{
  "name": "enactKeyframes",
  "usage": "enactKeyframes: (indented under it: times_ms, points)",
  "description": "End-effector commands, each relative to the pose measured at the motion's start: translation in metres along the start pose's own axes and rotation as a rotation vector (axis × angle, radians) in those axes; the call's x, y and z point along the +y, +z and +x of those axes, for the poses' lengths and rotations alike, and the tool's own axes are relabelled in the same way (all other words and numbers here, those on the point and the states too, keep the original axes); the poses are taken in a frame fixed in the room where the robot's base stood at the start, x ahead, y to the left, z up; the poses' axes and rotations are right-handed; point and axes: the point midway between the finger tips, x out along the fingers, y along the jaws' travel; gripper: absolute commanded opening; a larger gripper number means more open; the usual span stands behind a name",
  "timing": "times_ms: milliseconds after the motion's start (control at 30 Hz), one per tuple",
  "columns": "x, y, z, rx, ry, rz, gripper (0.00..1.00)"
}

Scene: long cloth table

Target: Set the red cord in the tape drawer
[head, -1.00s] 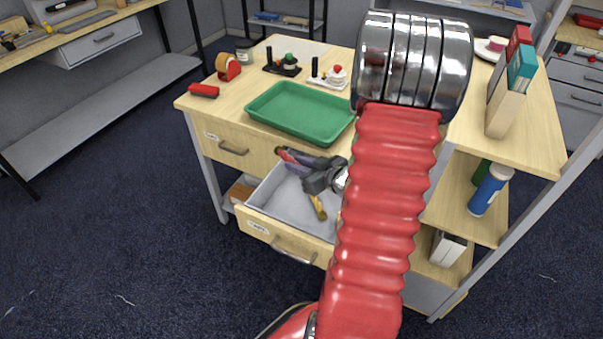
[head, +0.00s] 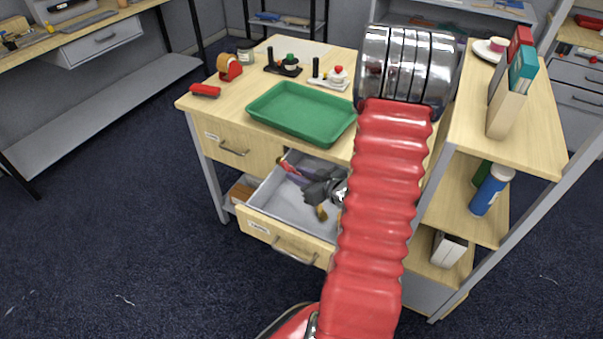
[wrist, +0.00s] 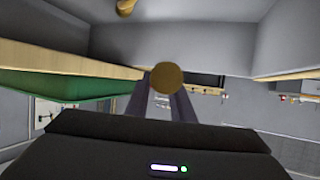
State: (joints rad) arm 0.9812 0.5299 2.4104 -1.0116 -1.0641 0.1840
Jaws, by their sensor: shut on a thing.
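The lower drawer (head: 272,214) of the wooden bench is pulled open, its grey inside showing; its label is too small to read. My gripper (head: 290,170) reaches into it from the right, fingers pointing to the back left. It is shut on the red cord (head: 283,163), a small red piece at the fingertips. In the wrist view a round brown end (wrist: 167,78) shows between the fingers, seemingly the spool's end. A tan item (head: 321,213) lies in the drawer below my gripper. Whether the cord touches the drawer floor is unclear.
A green tray (head: 301,112) sits on the bench top above the drawer. A red roll (head: 205,91), a tape dispenser (head: 229,67) and small stands are at the left and back. Shelves with a blue bottle (head: 490,190) stand at right. The drawer's front left is clear.

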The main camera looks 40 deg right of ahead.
Motion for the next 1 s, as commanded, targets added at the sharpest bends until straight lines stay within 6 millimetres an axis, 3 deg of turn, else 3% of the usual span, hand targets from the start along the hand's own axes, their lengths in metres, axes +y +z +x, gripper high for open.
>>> enactKeyframes:
  times_ms: [633, 667, 900, 1000]
  points:
    - [0.0, 0.01, 0.004, 0.0, 0.001, 0.001, 0.0]
    - [0.0, 0.01, 0.004, 0.0, 0.001, 0.001, 0.23]
    - [0.0, 0.01, 0.004, 0.0, 0.001, 0.0, 0.4]
    - [0.0, 0.01, 0.004, 0.0, 0.001, 0.0, 0.4]
